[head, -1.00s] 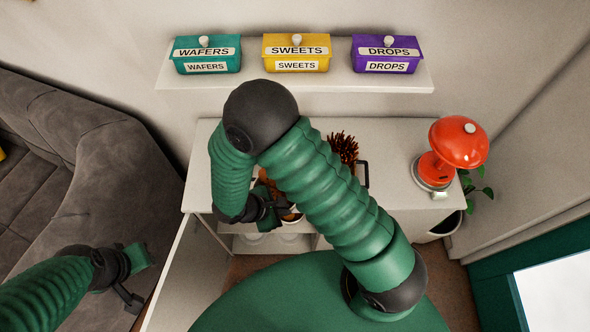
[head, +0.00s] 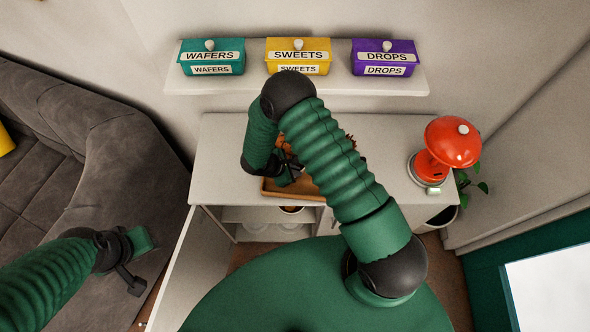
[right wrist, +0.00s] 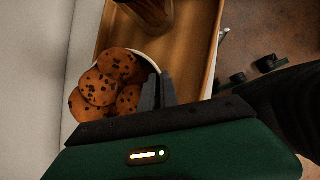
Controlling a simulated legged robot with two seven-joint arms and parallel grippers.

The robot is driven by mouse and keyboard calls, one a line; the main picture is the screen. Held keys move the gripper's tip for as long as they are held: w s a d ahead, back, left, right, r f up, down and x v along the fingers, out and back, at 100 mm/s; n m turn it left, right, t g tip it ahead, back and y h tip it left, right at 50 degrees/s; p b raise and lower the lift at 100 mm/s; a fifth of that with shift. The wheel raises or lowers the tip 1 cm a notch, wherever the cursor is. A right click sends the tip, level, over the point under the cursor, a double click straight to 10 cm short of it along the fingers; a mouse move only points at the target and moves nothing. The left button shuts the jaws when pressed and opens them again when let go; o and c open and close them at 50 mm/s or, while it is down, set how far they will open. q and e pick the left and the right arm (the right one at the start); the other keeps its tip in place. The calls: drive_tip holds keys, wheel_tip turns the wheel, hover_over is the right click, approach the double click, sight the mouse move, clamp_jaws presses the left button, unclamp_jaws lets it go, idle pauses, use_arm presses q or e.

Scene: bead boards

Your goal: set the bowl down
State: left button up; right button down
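In the right wrist view, the bowl is full of chocolate-chip cookies (right wrist: 105,88), and its pale rim (right wrist: 152,62) shows on one side. The two dark fingers of my right gripper (right wrist: 158,91) are close together at this rim and appear to pinch it. The bowl overlaps the left part of a wooden tray (right wrist: 194,72); I cannot tell whether it touches it. In the head view, my right gripper (head: 286,178) is over the tray (head: 270,193) on the white cabinet, and my arm hides most of the bowl. My left gripper (head: 140,262) is empty, fingers apart, near the sofa.
A red lamp (head: 450,143) stands on the right of the cabinet top (head: 222,160). A brown object (right wrist: 152,10) is at the tray's far end. A wall shelf (head: 345,82) above holds three labelled boxes. The cabinet top's left part is clear.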

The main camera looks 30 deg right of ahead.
drive_tip(key=shift+w+d+f, duration=0.1)
drive_tip(key=shift+d+f, duration=0.1)
drive_tip(key=shift+f, duration=0.3)
drive_tip(key=c, duration=2.1)
unclamp_jaws()
drive_tip(key=shift+s+a+f, duration=0.1)
drive_tip(key=shift+s+a, duration=0.05)
drive_tip(key=shift+s, duration=0.05)
drive_tip(key=o, duration=0.5)
drive_tip(key=shift+w+a, duration=0.1)
